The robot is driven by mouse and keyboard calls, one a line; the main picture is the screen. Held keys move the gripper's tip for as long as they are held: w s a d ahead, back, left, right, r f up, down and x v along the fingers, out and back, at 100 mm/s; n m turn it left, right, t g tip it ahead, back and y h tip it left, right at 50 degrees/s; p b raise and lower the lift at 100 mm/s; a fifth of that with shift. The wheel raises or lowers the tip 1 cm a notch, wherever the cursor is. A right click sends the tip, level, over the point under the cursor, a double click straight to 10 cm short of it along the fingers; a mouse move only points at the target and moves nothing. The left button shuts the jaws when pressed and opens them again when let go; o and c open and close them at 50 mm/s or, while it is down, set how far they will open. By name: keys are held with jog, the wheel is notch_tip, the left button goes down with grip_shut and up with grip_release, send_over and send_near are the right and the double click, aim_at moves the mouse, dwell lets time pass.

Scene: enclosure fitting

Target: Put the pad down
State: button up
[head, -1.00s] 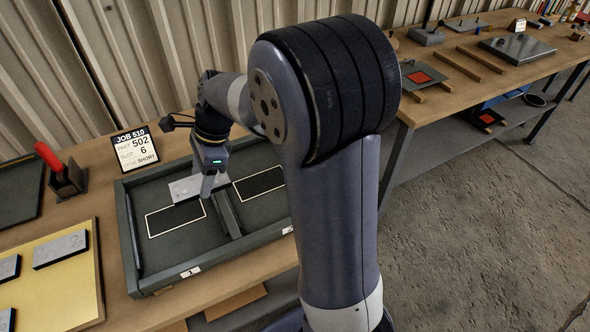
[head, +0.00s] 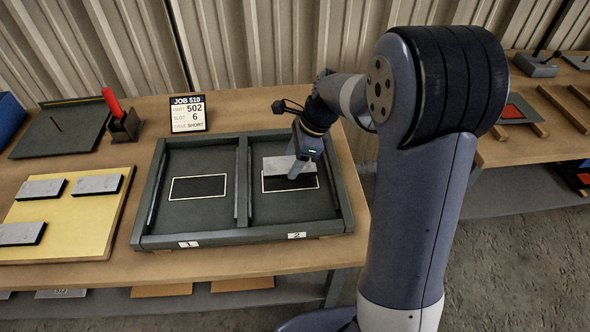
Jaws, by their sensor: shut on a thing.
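My gripper (head: 296,174) is shut on a light grey pad (head: 274,165) in the head view. The pad is over the right compartment, marked 2, of a dark grey two-compartment tray (head: 215,238). It overlaps the back part of a white-outlined black rectangle (head: 291,186) there. Whether the pad touches the tray floor cannot be told. The gripper fingers hide part of the pad. The left compartment, marked 1, has a similar outlined rectangle (head: 198,187) and holds no pad.
A yellow board (head: 85,225) with several grey pads lies at left. Another bench (head: 500,150) is at right.

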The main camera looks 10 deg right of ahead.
jog(key=shift+f, duration=2)
jog(key=shift+f, duration=0.15)
jog(key=o, duration=1.1)
jog(key=v, duration=1.2)
jog(key=shift+a, duration=0.1)
jog(key=x, duration=1.2)
notch_tip(320, 180, up, 2)
jog(key=shift+r, duration=0.85)
